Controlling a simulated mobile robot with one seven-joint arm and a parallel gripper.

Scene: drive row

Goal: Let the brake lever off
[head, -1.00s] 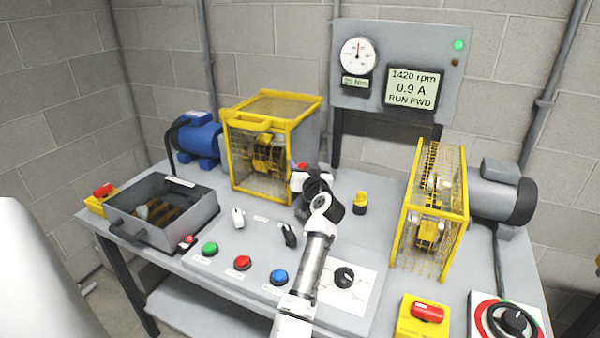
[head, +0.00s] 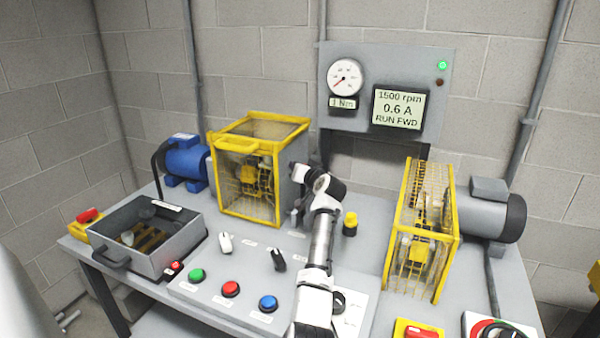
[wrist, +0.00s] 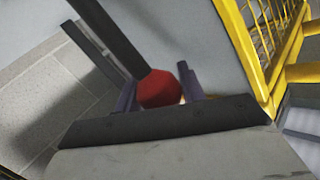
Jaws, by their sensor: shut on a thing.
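The brake lever shows in the wrist view as a dark bar with a red knob (wrist: 160,92). My gripper (wrist: 158,84) is shut on the red knob, with one finger on each side of it. In the head view my arm reaches over the bench to the right side of the left yellow-framed guard, and the lever and fingertips cannot be made out clearly there. The dial gauge (head: 345,78) has its needle low, with 1 Nm below it. The screen (head: 397,108) reads 1500 rpm, 0.6 A, RUN FWD.
The yellow guard (head: 248,124) stands close beside my gripper, with a blue motor (head: 188,160) to its left. A second guard (head: 445,240) and grey motor stand at right. Green, red and blue buttons (head: 268,303) and black and white switches lie in front. A grey tray (head: 180,246) is at left.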

